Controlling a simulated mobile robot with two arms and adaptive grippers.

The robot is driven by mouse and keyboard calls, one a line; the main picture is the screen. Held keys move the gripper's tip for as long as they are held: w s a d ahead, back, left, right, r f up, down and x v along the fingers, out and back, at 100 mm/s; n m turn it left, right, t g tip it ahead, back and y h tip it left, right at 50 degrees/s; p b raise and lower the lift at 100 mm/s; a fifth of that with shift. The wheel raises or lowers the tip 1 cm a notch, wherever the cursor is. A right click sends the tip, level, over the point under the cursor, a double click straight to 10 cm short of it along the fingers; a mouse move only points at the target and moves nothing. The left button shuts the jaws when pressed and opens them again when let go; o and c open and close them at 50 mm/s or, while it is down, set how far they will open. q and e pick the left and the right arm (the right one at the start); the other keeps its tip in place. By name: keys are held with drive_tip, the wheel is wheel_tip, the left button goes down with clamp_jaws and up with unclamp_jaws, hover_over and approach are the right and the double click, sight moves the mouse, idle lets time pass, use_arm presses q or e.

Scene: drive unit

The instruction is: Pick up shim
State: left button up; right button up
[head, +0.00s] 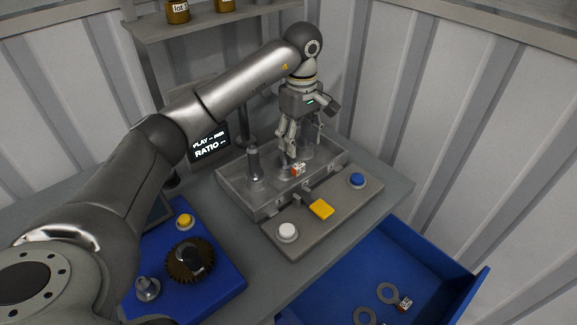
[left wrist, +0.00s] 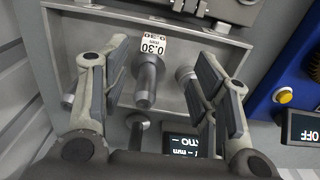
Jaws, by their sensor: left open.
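A small tag (head: 298,170) shows inside the grey open housing (head: 236,190). In the left wrist view this tag (left wrist: 153,46) is white and reads 0.30. It sits at a grey post (left wrist: 147,82); I cannot make out a ring there clearly. My left gripper (head: 290,154) points down into the housing close beside the tag. In the left wrist view its fingers (left wrist: 162,62) are apart, with the tag and post between them and nothing held. More ring shims (head: 388,293) lie in the blue drawer, one by a tag (head: 405,304). My right gripper is out of view.
An upright post (head: 254,165) stands at the housing's left. In front is a grey panel with a white button (head: 287,232), yellow piece (head: 321,209) and blue button (head: 357,180). A blue base holds a dark gear (head: 178,266). The blue drawer (head: 440,258) is open; a display (head: 208,145) stands behind.

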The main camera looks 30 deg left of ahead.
use_arm(q)
hover_over(300, 166)
drive_tip(key=f, duration=0.2)
drive_tip(key=f+p, duration=0.1)
drive_tip(key=f, duration=0.1)
drive_tip(key=shift+s+f, duration=0.1)
drive_tip(key=shift+s, duration=0.2)
drive_tip(key=f, duration=0.1)
drive_tip(key=f+p, duration=0.1)
drive_tip(key=f, duration=0.1)
drive_tip(key=f+p, duration=0.1)
drive_tip(key=shift+w+f, duration=0.35)
drive_tip(key=shift+f, duration=0.3)
drive_tip(key=c, duration=1)
